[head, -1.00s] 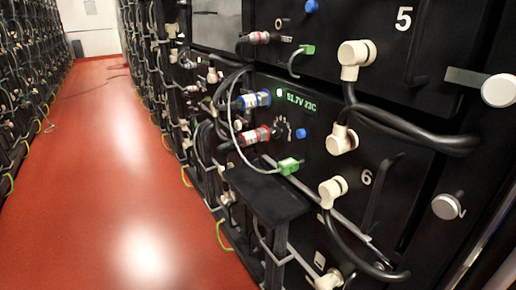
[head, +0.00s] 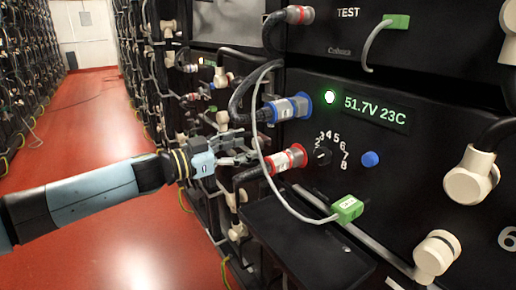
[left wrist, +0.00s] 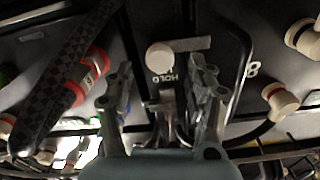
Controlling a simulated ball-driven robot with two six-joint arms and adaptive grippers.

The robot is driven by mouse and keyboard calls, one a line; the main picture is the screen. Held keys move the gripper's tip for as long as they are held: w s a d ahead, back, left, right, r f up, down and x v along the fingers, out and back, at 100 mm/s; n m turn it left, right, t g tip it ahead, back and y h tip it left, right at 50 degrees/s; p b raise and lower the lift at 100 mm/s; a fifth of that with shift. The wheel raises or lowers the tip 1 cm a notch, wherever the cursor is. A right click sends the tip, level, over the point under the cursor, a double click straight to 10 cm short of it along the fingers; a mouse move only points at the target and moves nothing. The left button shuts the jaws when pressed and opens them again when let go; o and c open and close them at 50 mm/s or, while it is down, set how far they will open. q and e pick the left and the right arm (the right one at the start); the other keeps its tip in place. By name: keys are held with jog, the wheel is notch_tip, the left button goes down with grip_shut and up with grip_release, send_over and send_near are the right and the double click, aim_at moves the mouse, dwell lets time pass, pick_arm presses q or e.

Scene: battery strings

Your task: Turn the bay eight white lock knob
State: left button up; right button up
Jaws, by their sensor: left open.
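In the left wrist view a round white knob (left wrist: 159,56) sits on a black panel, with a grey bar (left wrist: 193,44) beside it and the word HOLD below it. A white 8 (left wrist: 252,70) is printed to its right. My left gripper (left wrist: 160,82) is open, with one finger on each side of the picture below the knob and nothing visible between the tips. In the head view my left gripper (head: 243,150) reaches in front of the rack, left of the red-ringed connector. I cannot make out the bay eight knob in the head view. My right gripper is out of view.
A black shelf (head: 308,245) juts out below the lit 51.7V 23C display (head: 375,113). A blue-ringed connector (head: 290,108), a red-ringed connector (head: 288,158) and loose cables stand close to the gripper. A red floor aisle (head: 95,130) is open at left.

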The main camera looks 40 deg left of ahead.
aim_at(255, 144)
pick_arm(q)
jog(key=shift+x, duration=2.25)
grip_shut()
